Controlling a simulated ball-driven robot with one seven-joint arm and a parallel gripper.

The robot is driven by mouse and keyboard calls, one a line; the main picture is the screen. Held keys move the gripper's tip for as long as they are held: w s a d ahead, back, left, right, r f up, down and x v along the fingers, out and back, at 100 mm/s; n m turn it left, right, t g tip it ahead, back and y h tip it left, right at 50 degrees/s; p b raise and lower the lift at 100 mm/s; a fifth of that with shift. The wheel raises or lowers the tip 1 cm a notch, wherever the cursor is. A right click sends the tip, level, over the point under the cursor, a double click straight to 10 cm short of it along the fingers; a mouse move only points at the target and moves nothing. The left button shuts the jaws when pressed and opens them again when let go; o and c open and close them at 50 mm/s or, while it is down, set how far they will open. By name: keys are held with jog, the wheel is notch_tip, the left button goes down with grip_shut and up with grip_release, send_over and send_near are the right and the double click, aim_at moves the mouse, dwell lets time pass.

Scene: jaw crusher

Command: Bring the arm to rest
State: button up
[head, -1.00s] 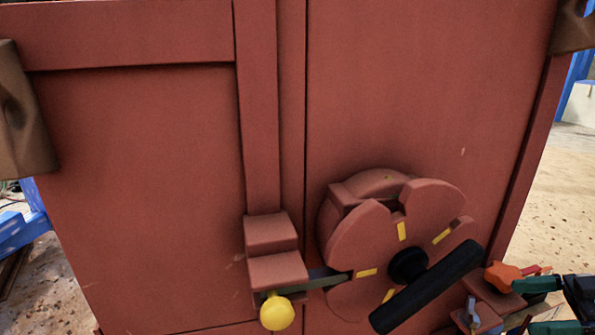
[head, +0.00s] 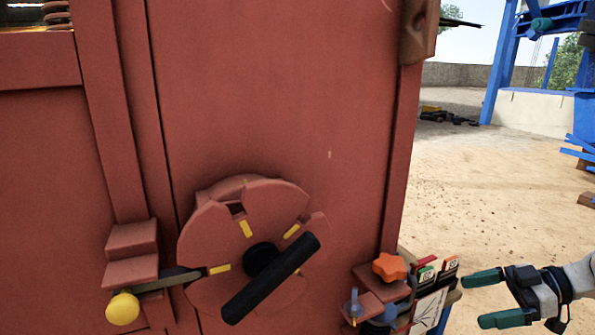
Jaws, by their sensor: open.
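My gripper (head: 482,300) is at the lower right of the head view, with dark green fingertips pointing left. Its two fingers are spread apart and nothing is between them. Part of my white wrist shows behind it at the right edge. The gripper is to the right of the red machine's small side shelf and appears apart from it.
A red cabinet (head: 280,110) fills the left. It carries a slotted disc (head: 205,240) with a black handle (head: 270,280) and a yellow-knobbed lever (head: 123,308). An orange star knob (head: 389,267) sits near my gripper. Sandy ground (head: 500,190) lies open at right.

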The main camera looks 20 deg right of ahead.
jog(key=s+a+f+m+g+h, duration=0.1)
jog(key=a+f+m+g+h, duration=0.4)
jog(key=a+f, duration=1.45)
jog(key=s+a+f+m+h, duration=0.2)
jog(key=s+a+f+m, duration=0.35)
jog(key=s, duration=0.45)
jog(key=s+d+m+g+h, duration=0.1)
jog(key=s+h, duration=0.3)
jog(key=s, duration=0.6)
jog(key=shift+d, duration=0.55)
jog(key=shift+o, duration=0.4)
jog(key=shift+w, duration=0.1)
